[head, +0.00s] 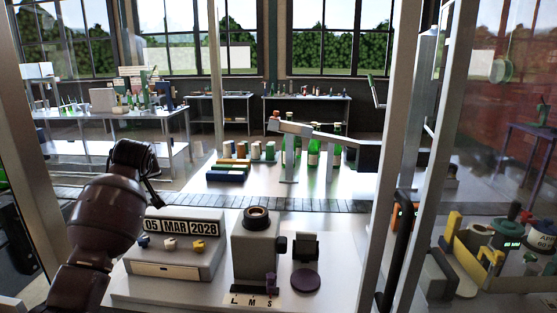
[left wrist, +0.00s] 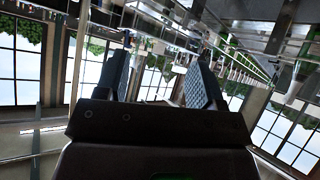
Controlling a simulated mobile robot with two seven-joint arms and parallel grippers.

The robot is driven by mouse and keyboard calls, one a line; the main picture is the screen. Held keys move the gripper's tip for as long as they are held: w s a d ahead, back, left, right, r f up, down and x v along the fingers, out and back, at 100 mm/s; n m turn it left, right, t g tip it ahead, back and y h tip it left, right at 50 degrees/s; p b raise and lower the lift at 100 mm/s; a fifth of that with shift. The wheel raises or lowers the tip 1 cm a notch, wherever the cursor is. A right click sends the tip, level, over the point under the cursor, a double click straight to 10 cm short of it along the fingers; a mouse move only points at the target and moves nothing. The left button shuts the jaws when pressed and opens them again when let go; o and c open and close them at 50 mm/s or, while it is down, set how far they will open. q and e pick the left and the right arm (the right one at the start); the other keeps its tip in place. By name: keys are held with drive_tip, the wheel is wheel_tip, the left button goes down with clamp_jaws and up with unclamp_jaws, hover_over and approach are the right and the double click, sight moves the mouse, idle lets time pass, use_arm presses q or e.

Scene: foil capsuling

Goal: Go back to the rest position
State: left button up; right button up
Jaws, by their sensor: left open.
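My left arm comes up from the lower left in the head view. My left gripper (head: 150,165) is at its upper end, above and behind the left end of the date block, and is seen small and dark there. In the left wrist view the two fingers of my left gripper (left wrist: 160,82) stand well apart with nothing between them, so it is open and empty. That view is tilted, with windows and workbenches far beyond the fingers. My right gripper is in neither view.
A date block (head: 185,225) reading 05 MAR 2028 stands beside a grey capsuling device (head: 255,255) on the worktop. Behind are a dark conveyor (head: 320,205) and green bottles (head: 313,150). Upright posts (head: 408,120) flank the worktop. A yellow-edged bin (head: 470,258) stands at right.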

use_arm(q)
drive_tip(key=s+d+f+m+t+h, duration=0.2)
drive_tip(key=s+d+f+m+t, duration=0.25)
drive_tip(key=s+f, duration=0.3)
drive_tip(key=s+d+f+m+t+h, duration=0.35)
drive_tip(key=s+f+m, duration=0.2)
drive_tip(key=f, duration=0.35)
drive_tip(key=s+f+g, duration=0.2)
drive_tip(key=s+f, duration=0.6)
drive_tip(key=s, duration=0.3)
drive_tip(key=s+f+n+g+y+b, duration=0.1)
drive_tip(key=s+f+g, duration=0.1)
drive_tip(key=s+f, duration=0.6)
drive_tip(key=s+d+f+n+g, duration=0.1)
drive_tip(key=s+f+g, duration=0.1)
drive_tip(key=s+f, duration=0.6)
drive_tip(key=s, duration=0.6)
drive_tip(key=shift+b, duration=0.35)
